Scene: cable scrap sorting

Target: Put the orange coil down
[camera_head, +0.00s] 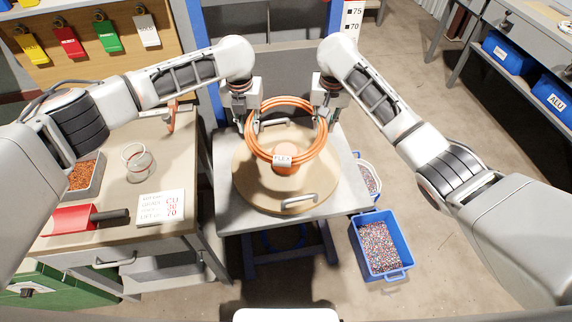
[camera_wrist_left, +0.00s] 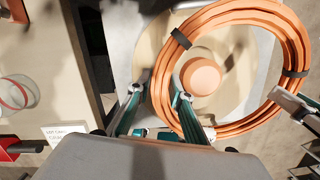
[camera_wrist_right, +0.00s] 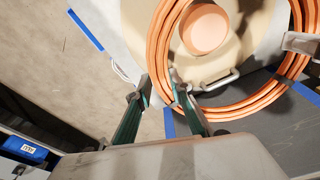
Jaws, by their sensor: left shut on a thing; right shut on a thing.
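The orange coil (camera_head: 320,150) is a cable ring with dark ties and a white tag. Both my grippers hold it from its far side, left and right. It appears raised above a round wooden disc (camera_head: 250,196), with an orange knob (camera_head: 287,170) at the disc's middle. In the head view the coil's front edge partly covers the knob. My left gripper (camera_head: 250,112) is shut on the coil's left side; its fingers also show in the left wrist view (camera_wrist_left: 160,92). My right gripper (camera_head: 321,110) is shut on the right side, also in the right wrist view (camera_wrist_right: 160,85).
The disc lies on a grey table (camera_head: 345,197) and has metal handles (camera_head: 286,202). At right, a blue bin (camera_head: 407,250) of granules stands on the floor. The left bench (camera_head: 125,205) holds a glass jar, a tray, a red tool and a sign.

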